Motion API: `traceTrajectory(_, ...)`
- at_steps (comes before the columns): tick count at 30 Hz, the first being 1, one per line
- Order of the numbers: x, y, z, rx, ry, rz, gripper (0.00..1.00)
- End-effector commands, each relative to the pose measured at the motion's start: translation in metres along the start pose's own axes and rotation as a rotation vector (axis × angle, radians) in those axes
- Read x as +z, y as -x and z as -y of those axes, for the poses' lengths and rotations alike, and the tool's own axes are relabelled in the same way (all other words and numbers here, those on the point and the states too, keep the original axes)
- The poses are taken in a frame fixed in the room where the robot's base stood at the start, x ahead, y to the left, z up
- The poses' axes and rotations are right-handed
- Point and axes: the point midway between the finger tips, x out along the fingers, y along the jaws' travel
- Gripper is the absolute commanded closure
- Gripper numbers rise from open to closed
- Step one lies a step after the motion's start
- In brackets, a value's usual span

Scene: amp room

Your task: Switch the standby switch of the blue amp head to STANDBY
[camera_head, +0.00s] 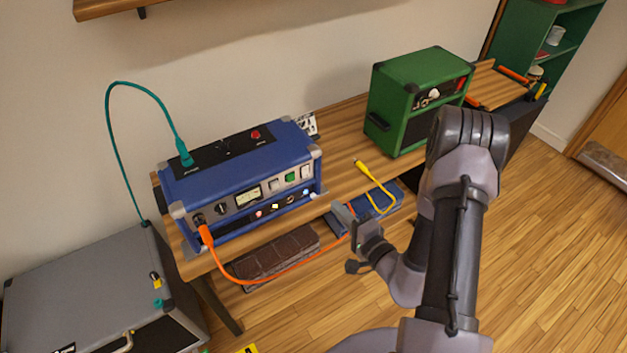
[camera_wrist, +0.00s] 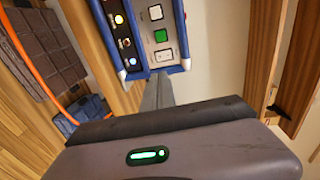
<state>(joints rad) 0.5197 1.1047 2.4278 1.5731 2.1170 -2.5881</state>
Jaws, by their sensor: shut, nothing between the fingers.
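The blue amp head (camera_head: 235,168) stands on the wooden bench in the head view. Its front panel has a meter, knobs, and a row of two pale rocker switches with a green one between them. In the wrist view, the green switch (camera_wrist: 161,36) sits between a pale switch (camera_wrist: 156,12) and another pale switch (camera_wrist: 163,55) near the panel's end. The labels are too small to read, so I cannot tell which is the standby switch. My gripper (camera_head: 341,210) is shut and empty, in front of and right of the amp, apart from it. Its fingers (camera_wrist: 158,88) point towards the switch end.
An orange cable (camera_head: 285,274) hangs from the amp's front left and loops below. A teal cable (camera_head: 112,112) plugs into its top. A green amp (camera_head: 418,100) stands right, with a yellow cable (camera_head: 376,180) on the bench between.

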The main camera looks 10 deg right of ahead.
Motion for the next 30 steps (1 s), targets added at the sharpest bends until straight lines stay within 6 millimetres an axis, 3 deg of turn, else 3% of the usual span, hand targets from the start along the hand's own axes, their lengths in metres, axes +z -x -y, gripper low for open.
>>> traceTrajectory(16, 0.001, -0.112, 0.000, -0.003, 0.003, 0.002, 1.00)
traceTrajectory(21, 0.001, -0.128, 0.000, -0.002, 0.001, 0.001, 1.00)
traceTrajectory(30, 0.000, -0.131, 0.001, -0.001, 0.000, 0.000, 1.00)
